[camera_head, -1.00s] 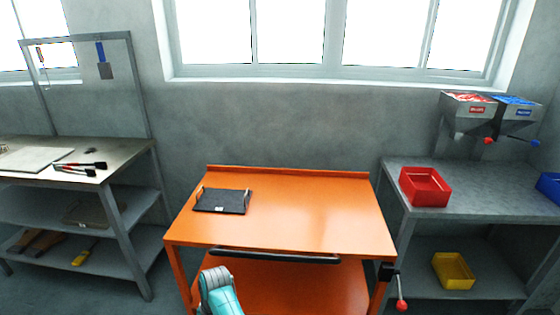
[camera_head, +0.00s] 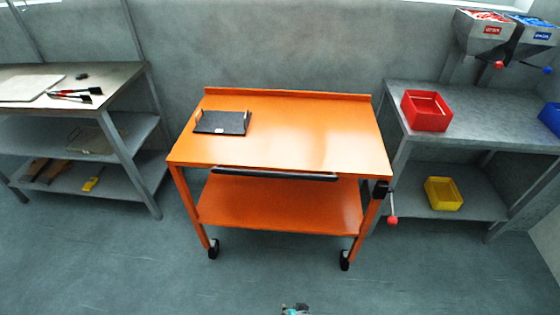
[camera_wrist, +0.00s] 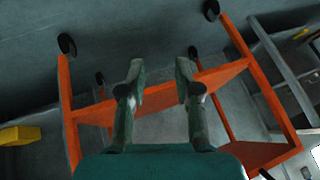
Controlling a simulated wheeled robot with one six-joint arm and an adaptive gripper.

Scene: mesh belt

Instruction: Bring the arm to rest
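My gripper (camera_wrist: 160,72) shows in the wrist view with its two green-grey fingers apart and nothing between them. Behind the fingers are the orange cart's frame and the grey floor, seen upside down. In the head view only a small tip of my arm (camera_head: 296,309) shows at the bottom edge, in front of the cart and apart from it. The rest of the arm is out of that view.
The orange cart (camera_head: 290,130) stands ahead, with a black tray (camera_head: 222,122) on its top left. A grey bench (camera_head: 125,85) with tongs (camera_head: 75,95) is on the left. A grey bench (camera_head: 470,120) with a red bin (camera_head: 426,111) is on the right. The floor before the cart is clear.

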